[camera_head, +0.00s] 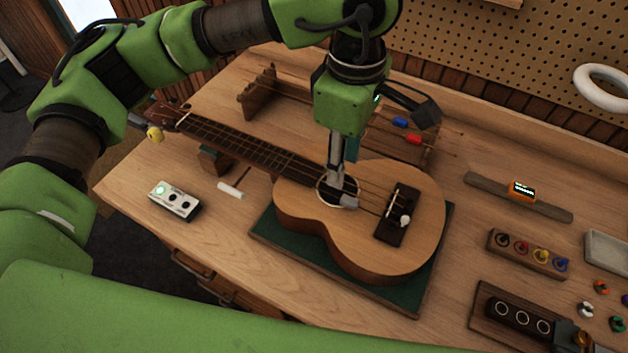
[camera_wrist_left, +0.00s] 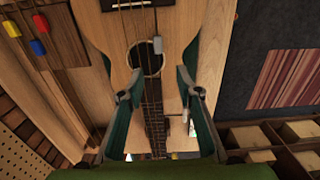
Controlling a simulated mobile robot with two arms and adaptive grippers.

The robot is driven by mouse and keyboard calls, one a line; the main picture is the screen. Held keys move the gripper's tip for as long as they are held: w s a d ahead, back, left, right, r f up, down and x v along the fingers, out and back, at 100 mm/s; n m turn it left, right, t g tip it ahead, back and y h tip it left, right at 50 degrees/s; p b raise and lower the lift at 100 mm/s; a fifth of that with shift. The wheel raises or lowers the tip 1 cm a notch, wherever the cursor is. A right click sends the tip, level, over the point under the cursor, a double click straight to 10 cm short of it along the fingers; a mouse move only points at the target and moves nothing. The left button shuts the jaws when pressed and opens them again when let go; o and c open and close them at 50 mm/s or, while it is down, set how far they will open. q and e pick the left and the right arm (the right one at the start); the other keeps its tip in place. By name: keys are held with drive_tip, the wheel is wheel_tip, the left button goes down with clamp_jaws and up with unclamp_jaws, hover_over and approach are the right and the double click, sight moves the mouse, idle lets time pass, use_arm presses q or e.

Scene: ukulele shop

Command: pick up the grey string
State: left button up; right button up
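The ukulele (camera_head: 350,240) lies face up on the bench, its neck pointing to the upper left. My left gripper (camera_head: 338,185) points down over its sound hole. In the left wrist view the gripper (camera_wrist_left: 159,80) is open, one finger on each side of the strings and neck end, with nothing clearly held. Thin strings run from the bridge over the sound hole. A small grey tag (camera_wrist_left: 157,45) sits on a string beside the sound hole; it also shows as a light grey piece by the fingertips (camera_head: 350,202). Whether a finger touches the strings, I cannot tell.
A green mat (camera_head: 432,275) lies under the ukulele body. Behind it, a wooden rack holds strings with blue (camera_head: 400,122) and red (camera_head: 413,138) tags. A white pedal-like box (camera_head: 174,200) stands at left. A peg block (camera_head: 528,253) stands at right.

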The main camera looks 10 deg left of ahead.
sight(344, 197)
use_arm(q)
wheel_tip(344, 197, down, 4)
drive_tip(key=shift+r+p, duration=0.25)
drive_tip(key=shift+p, duration=0.1)
drive_tip(key=shift+d+f+p, duration=0.1)
drive_tip(key=shift+f+p, duration=0.35)
drive_tip(key=f, duration=0.1)
drive_tip(key=f+p, duration=0.2)
drive_tip(key=shift+d+f, duration=0.25)
drive_tip(key=shift+d, duration=0.05)
drive_tip(key=shift+f, duration=0.55)
drive_tip(key=c, duration=0.9)
